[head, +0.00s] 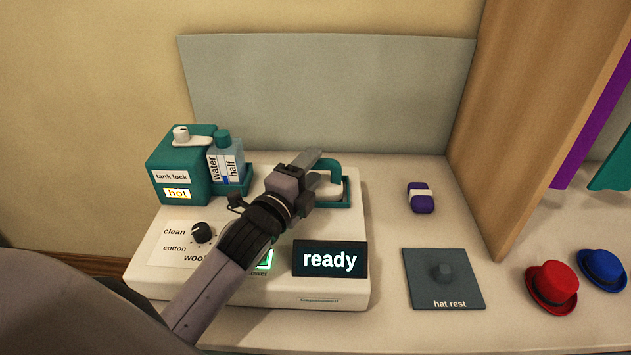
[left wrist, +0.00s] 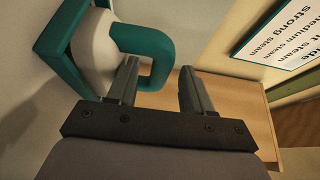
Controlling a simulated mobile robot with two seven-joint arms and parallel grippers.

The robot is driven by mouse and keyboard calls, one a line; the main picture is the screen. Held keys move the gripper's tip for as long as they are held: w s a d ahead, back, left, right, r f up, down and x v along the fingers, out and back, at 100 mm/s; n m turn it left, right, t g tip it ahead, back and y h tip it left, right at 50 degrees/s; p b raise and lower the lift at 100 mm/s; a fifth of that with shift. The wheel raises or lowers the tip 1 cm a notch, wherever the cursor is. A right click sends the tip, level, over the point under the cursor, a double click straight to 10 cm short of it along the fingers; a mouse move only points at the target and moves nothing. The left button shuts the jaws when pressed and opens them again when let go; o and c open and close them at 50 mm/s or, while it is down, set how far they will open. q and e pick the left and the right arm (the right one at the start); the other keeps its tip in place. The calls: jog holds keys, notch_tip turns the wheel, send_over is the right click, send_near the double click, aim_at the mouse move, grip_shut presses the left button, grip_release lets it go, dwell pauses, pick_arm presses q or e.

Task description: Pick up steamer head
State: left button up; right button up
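The steamer head has a pale rounded body and a teal loop handle. In the head view the steamer head (head: 331,168) sits in a teal holder at the back right of the white steamer base (head: 205,271). My left gripper (head: 318,174) is at the handle, covering part of it. In the left wrist view the fingers of my left gripper (left wrist: 160,82) are apart, one on each side of the handle's outer bar (left wrist: 167,62). The left finger seems to be inside the loop. I cannot tell whether either finger touches it. My right gripper is not in view.
A teal tank (head: 178,182) and a water bottle (head: 226,160) stand at the base's back left. The screen (head: 330,259) reads "ready". A purple roll (head: 421,198) and a hat rest (head: 445,298) lie right of it.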

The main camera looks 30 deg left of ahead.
pick_arm(q)
grip_shut()
jog(key=shift+r, duration=0.1)
